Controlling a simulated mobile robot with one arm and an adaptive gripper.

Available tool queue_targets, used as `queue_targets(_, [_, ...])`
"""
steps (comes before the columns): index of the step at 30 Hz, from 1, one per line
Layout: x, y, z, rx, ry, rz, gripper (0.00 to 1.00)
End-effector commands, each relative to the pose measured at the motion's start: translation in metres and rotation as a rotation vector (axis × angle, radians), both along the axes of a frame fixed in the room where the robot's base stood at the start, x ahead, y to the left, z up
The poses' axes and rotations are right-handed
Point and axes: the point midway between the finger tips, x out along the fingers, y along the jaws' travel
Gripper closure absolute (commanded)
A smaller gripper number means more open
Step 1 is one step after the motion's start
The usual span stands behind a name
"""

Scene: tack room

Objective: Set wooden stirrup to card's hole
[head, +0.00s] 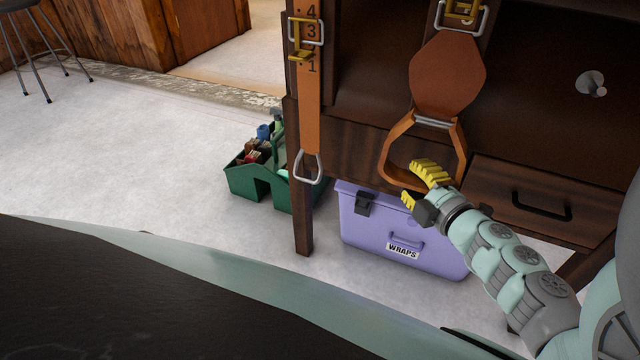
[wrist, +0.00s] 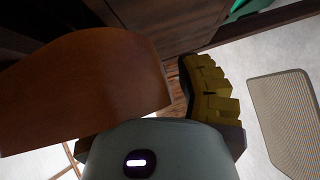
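The wooden stirrup (head: 393,150) hangs upright by a metal bar below a broad leather pad (head: 447,75) in the head view. A buckle (head: 462,14) is above, cut by the top edge. My gripper (head: 409,181) is at the stirrup's lower bar, its yellow fingertips apart; I cannot tell if they touch it. In the wrist view a large orange-brown surface (wrist: 85,85), seemingly the stirrup, lies beside one yellow finger (wrist: 210,90); the other finger is hidden. At left, a strap (head: 310,110) carries numbers 4, 3 and 1, with a buckle (head: 305,38). I cannot make out a separate card.
A dark wooden rack with a drawer (head: 535,200) stands behind the stirrup. A purple WRAPS box (head: 365,235) is beneath it. A metal ring (head: 308,167) hangs from the left strap. A green caddy (head: 240,180) is left of the post.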

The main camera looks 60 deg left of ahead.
Motion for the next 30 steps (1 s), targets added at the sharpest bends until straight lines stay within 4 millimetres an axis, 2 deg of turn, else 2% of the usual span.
queue_targets(1, [-0.001,0.0,0.0,0.0,0.0,0.002,0.71])
queue_targets(9, [0.0,0.0,0.0,0.0,0.0,0.001,0.99])
queue_targets(10, [0.0,0.0,0.0,0.0,0.0,0.001,1.0])
queue_targets(22, [0.001,0.0,-0.001,0.0,0.0,-0.002,1.0])
queue_targets(30, [0.001,-0.001,-0.03,-0.002,0.001,-0.004,1.0])
